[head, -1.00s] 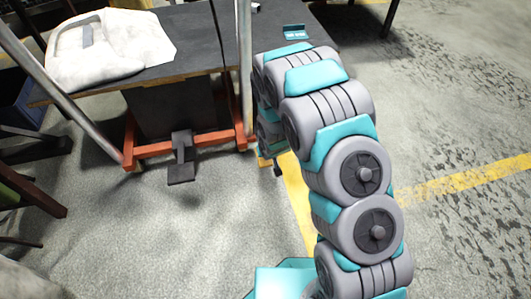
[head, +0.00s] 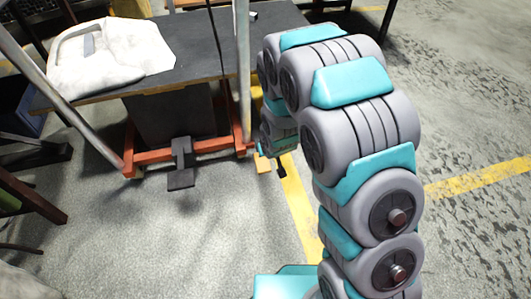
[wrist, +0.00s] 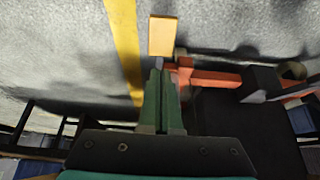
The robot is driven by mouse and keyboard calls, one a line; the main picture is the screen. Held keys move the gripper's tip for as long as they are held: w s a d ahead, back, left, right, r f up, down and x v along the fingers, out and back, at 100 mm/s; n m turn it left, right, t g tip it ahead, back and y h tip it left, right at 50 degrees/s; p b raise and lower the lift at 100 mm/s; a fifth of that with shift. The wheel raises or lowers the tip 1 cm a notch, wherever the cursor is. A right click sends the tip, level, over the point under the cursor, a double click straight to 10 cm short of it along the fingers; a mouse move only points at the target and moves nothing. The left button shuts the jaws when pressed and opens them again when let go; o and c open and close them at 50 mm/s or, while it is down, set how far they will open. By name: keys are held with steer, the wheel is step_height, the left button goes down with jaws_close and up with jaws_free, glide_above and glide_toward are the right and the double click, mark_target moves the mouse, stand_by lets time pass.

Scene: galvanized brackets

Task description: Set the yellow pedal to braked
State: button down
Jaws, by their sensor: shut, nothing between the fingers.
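The yellow pedal (head: 263,164) sticks out low at the right end of the cart's orange frame, over the floor. In the wrist view the yellow pedal (wrist: 163,36) lies just beyond my fingertips, its flat face showing. My gripper (wrist: 161,72) is shut and empty, with its green fingers together and pointing toward the pedal. A small gap seems to lie between the tips and the yellow plate; whether they touch its dark stem, I cannot tell. In the head view my arm hides part of this area.
The cart has an orange frame (head: 205,146) and a dark deck (head: 205,55) carrying a white sack (head: 110,55). A dark grey pedal (head: 181,178) sits left of the yellow one. Metal posts rise at the deck. The floor in front is clear, with a yellow line (head: 300,205).

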steer(key=shift+v, duration=1.55)
steer(key=s+d+r+m+g+h+p, duration=0.1)
steer(key=s+d+r+g, duration=0.1)
steer(key=s+d+r, duration=0.5)
steer(key=s+d+r+m+g+h+p, duration=0.15)
steer(key=s+d+r, duration=0.3)
steer(key=r, duration=0.45)
steer(key=s+d+r+g+p, duration=0.1)
steer(key=s+d+r+g, duration=0.1)
steer(key=s+r, duration=0.4)
steer(key=s+d+r+g+p, duration=0.1)
steer(key=s+r, duration=0.5)
steer(key=s, duration=1.1)
steer(key=shift+s+d+r+m+g+y+p, duration=0.2)
steer(key=shift+d+r+m+g+y+p, duration=0.2)
steer(key=shift+d+g, duration=0.2)
